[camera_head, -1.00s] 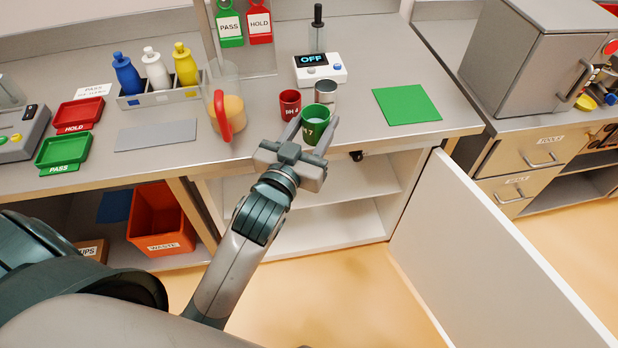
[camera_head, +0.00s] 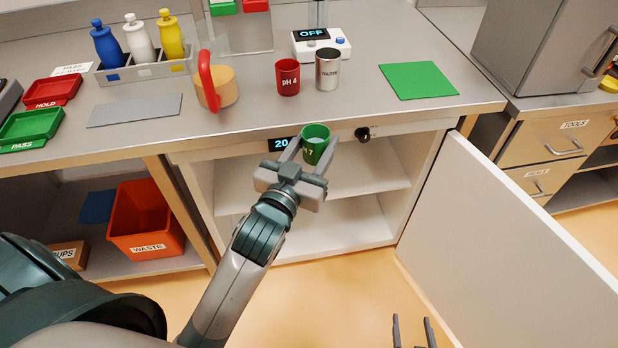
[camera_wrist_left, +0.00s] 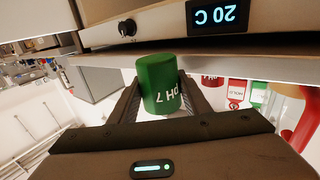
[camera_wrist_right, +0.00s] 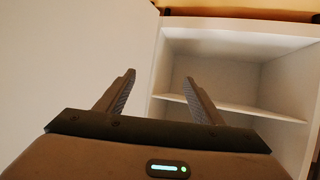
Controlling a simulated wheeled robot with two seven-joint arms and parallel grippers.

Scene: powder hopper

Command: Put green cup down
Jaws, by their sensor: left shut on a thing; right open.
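The green pH 7 cup (camera_head: 315,144) is held between the fingers of my left gripper (camera_head: 303,157), in front of the bench's front edge and above the open cabinet. In the left wrist view the green cup (camera_wrist_left: 158,84) sits between both fingers (camera_wrist_left: 157,100), just beside the panel reading 20 C. My right gripper (camera_head: 414,332) is open and empty at the bottom of the head view, low in front of the open door. In the right wrist view the right gripper (camera_wrist_right: 158,95) faces the cabinet and has nothing between its fingers.
A red pH 4 cup (camera_head: 288,77) and a metal cup (camera_head: 327,70) stand on the bench near a green mat (camera_head: 417,80). The open cabinet's shelf (camera_head: 372,168) is empty. The white door (camera_head: 500,235) swings out at the right. An orange waste bin (camera_head: 146,220) stands lower left.

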